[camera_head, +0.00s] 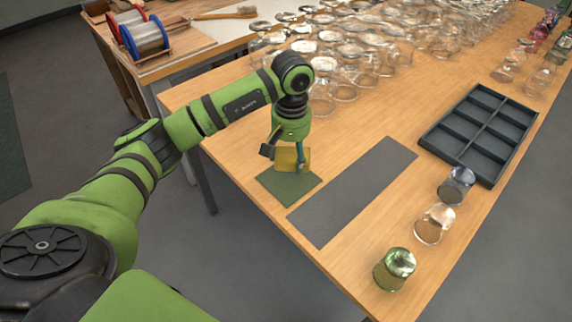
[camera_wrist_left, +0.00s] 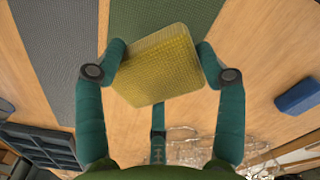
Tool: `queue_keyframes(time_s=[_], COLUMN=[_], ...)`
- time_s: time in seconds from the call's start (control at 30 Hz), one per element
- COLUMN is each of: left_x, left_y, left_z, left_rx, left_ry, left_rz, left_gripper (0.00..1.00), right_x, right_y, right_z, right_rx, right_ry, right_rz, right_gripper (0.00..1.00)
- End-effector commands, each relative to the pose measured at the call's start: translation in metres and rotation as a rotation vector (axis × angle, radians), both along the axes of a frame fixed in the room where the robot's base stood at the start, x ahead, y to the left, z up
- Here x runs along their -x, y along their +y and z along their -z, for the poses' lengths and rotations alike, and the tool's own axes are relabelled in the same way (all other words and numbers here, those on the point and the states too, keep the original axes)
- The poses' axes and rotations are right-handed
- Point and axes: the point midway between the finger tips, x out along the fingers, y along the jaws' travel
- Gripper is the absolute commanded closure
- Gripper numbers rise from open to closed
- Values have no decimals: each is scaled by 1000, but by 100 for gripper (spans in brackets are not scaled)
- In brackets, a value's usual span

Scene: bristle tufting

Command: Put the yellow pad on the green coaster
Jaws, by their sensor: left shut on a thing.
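The yellow pad (camera_head: 288,158) is held between the fingers of my left gripper (camera_head: 284,160). The pad also shows in the left wrist view (camera_wrist_left: 158,66), slightly turned, with a finger at each side. The green coaster (camera_head: 289,190) lies flat on the table, just below the pad in the head view. In the left wrist view the coaster (camera_wrist_left: 165,14) shows at the top, partly hidden by the pad. The pad appears to be above the coaster; the exact gap cannot be told. My right gripper is not in view.
A dark grey mat (camera_head: 352,192) lies right of the coaster. Beyond it are a compartment tray (camera_head: 440,147) and glasses, including a green one (camera_head: 393,270). Many clear glasses (camera_head: 345,85) crowd the back. A blue block (camera_wrist_left: 298,96) shows in the left wrist view.

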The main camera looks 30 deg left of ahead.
Motion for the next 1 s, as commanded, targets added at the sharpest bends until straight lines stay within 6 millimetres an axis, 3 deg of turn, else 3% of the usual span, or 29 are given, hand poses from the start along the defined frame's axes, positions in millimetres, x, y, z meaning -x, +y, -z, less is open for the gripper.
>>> queue_keyframes(time_s=[0.17, 0.5, 0.87, 0.9, 0.93, 1.0], left_x=[13, 14, 13, 13, 13, 13], left_y=[4, 4, 5, 5, 5, 5], left_z=[8, 47, 52, 52, 51, 51], left_rx=[1, 1, 0, 0, 0, 0], left_ry=[0, 0, -1, -1, -1, 0], left_rz=[1, -1, 1, 1, 1, 1], left_gripper=[56, 56, 56, 22, 10, 6], right_x=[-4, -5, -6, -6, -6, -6], right_y=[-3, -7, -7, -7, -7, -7], right_z=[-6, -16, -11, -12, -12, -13], right_rx=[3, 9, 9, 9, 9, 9], right_ry=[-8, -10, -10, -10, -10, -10], right_rz=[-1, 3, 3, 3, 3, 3], right_gripper=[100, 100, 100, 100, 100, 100])
